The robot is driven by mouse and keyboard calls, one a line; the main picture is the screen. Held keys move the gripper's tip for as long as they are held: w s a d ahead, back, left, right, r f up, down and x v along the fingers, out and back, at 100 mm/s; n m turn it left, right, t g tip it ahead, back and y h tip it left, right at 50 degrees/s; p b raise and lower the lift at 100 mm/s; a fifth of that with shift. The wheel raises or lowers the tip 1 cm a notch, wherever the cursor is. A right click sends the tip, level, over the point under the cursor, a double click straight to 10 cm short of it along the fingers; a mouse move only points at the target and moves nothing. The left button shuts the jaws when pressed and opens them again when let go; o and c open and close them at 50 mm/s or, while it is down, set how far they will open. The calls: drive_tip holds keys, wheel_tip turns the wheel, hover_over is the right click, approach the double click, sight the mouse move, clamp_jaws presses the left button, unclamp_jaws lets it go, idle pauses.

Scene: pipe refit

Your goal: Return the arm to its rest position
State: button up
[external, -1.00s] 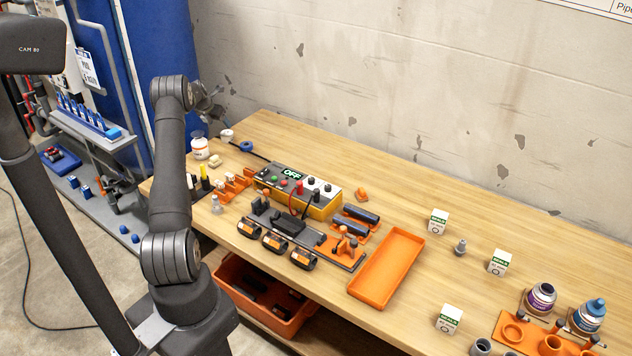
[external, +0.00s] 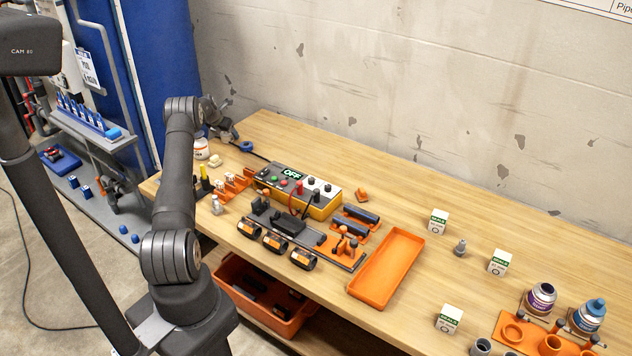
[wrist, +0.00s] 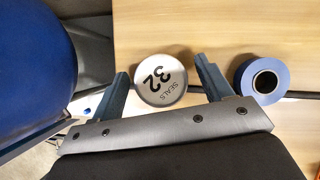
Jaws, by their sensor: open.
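My arm rises from its base at the left of the external view, and my gripper (external: 226,128) hangs over the far left corner of the wooden bench (external: 400,165). In the wrist view my gripper (wrist: 162,88) is open, its two grey fingers spread. A white jar with an orange label (external: 201,150) stands beside the gripper in the external view. A blue roll (wrist: 262,81) lies just right of the fingers and also shows in the external view (external: 246,146).
A control box reading OFF (external: 298,189), a fixture with black pipe pieces (external: 290,232) and an empty orange tray (external: 387,268) stand mid-bench. Small white boxes (external: 438,221) and bottles (external: 541,297) are at the right. A blue panel (external: 160,70) is close behind the arm.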

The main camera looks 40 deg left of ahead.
drive_tip(key=v, duration=1.2)
drive_tip(key=x, duration=1.2)
drive_tip(key=shift+f, duration=0.15)
wheel_tip(320, 180, up, 4)
drive_tip(key=shift+r, duration=0.1)
drive_tip(key=w+d+r, duration=0.1)
drive_tip(key=d+r, duration=0.6)
drive_tip(key=d, duration=0.5)
drive_tip(key=w+d+m+h, duration=0.1)
drive_tip(key=w+d+m, duration=0.1)
drive_tip(key=d, duration=1.3)
drive_tip(key=w+d+m+h, duration=0.2)
drive_tip(key=w+d+m, duration=0.1)
drive_tip(key=d, duration=1.3)
drive_tip(key=w+d+m+h, duration=0.1)
drive_tip(key=w+d+m, duration=0.1)
drive_tip(key=d, duration=1.3)
drive_tip(key=shift+w+d+m+g, duration=0.3)
drive_tip(key=shift+w+d+m, duration=0.1)
drive_tip(key=shift+m, duration=0.3)
drive_tip(key=shift+o, duration=0.5)
